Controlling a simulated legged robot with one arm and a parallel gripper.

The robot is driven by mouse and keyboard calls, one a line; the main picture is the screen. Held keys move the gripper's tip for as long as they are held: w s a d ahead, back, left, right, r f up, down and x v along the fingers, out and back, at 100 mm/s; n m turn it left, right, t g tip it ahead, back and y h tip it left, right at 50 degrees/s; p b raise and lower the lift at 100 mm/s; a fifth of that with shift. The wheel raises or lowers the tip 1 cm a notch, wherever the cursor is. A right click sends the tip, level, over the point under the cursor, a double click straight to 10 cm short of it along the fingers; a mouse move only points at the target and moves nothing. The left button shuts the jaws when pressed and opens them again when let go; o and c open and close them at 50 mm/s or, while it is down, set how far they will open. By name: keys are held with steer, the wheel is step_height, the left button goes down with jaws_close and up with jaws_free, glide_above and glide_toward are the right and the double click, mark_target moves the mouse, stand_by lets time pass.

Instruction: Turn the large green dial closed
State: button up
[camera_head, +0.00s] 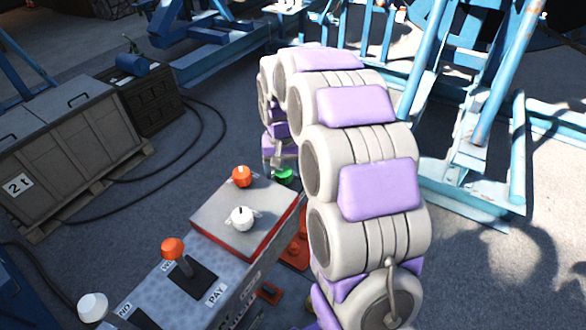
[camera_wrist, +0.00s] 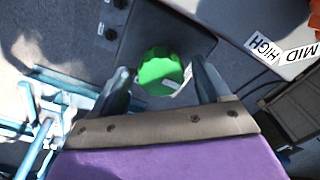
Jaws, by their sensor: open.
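The large green dial (camera_wrist: 160,72) shows in the wrist view on a dark panel, between the two fingers of my gripper (camera_wrist: 160,85). My gripper is open, with one finger on each side of the dial; I cannot tell whether either finger touches it. In the head view only part of the green dial (camera_head: 284,176) shows at the right side of the control box, just below the end of my arm. My arm covers the area to its right. My fingertips (camera_head: 279,166) are small and partly hidden there.
The control box (camera_head: 215,222) carries an orange knob (camera_head: 241,177) and a white knob (camera_head: 241,218). An orange-topped lever (camera_head: 173,250) stands nearer. Labels HIGH and MID (camera_wrist: 265,48) lie right of the dial in the wrist view. Grey crates (camera_head: 70,150) and blue frames stand around.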

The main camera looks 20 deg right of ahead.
mark_target(284, 171)
step_height(284, 171, up, 18)
steer(key=shift+f+p, duration=0.25)
steer(key=shift+p, duration=0.2)
steer(key=shift+s, duration=0.1)
stand_by(0.3)
